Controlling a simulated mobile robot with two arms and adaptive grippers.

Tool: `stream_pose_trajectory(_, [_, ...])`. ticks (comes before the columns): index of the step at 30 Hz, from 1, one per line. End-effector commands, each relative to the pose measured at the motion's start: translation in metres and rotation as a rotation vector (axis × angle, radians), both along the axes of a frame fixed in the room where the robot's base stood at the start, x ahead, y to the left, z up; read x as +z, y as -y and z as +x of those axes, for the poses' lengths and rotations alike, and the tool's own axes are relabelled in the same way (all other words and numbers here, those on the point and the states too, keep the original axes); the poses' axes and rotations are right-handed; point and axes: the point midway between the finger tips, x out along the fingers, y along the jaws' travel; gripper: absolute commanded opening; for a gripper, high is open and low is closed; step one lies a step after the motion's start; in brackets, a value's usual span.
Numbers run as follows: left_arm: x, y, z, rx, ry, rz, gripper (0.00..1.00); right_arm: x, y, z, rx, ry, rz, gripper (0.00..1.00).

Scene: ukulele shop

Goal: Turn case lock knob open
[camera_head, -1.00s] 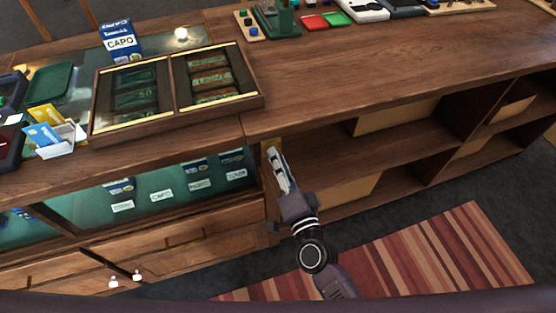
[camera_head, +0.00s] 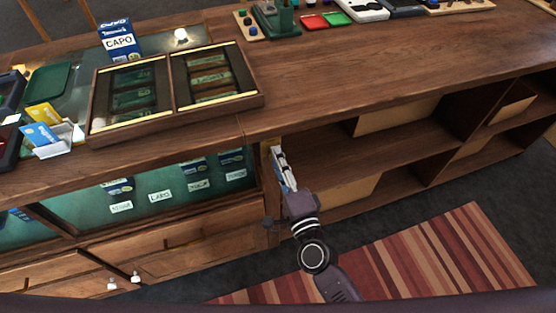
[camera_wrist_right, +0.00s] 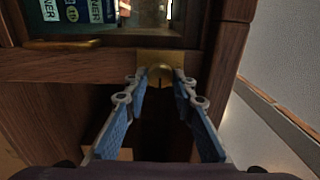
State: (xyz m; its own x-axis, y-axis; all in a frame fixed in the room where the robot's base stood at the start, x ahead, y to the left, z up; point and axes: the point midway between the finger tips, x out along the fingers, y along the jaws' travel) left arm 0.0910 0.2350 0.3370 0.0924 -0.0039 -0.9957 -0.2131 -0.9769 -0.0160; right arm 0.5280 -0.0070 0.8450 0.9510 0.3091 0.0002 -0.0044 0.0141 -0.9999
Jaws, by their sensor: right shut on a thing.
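The brass case lock knob (camera_wrist_right: 161,74) sits on a brass plate (camera_wrist_right: 148,56) on the wooden frame below the glass case, as the right wrist view shows. A dark slot shows at its lower middle. My right gripper (camera_wrist_right: 161,82) has one fingertip on each side of the knob and is shut on it. In the head view, the right gripper (camera_head: 277,153) reaches the post at the right end of the glass display case (camera_head: 150,190), and the knob is hidden there. My left gripper is not in view.
Open wooden shelves (camera_head: 340,155) lie right of the gripper under the counter (camera_head: 390,65). Drawers (camera_head: 185,245) are below the case. A divided wooden tray (camera_head: 167,95) and a capo box (camera_head: 119,40) stand on the counter. A striped rug (camera_head: 410,255) covers the floor at right.

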Motion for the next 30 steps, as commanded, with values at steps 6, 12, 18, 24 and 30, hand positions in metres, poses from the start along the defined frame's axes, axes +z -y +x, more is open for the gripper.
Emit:
stream_pose_trajectory(6, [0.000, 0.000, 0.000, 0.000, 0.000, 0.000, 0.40, -0.001, 0.000, 0.000, -0.001, -0.002, 0.002, 0.00])
stream_pose_trajectory(12, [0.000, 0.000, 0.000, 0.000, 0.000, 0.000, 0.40, -0.001, 0.000, 0.000, -0.001, -0.001, 0.001, 0.40])
stream_pose_trajectory(18, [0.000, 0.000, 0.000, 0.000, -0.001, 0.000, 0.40, 0.000, 0.000, 0.000, 0.000, -0.001, 0.000, 0.40])
stream_pose_trajectory(24, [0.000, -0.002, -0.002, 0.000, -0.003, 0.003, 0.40, -0.002, 0.003, -0.008, 0.000, -0.003, -0.002, 0.40])
stream_pose_trajectory(30, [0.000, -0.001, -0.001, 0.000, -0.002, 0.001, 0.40, -0.002, 0.014, -0.044, 0.002, -0.004, -0.003, 0.40])
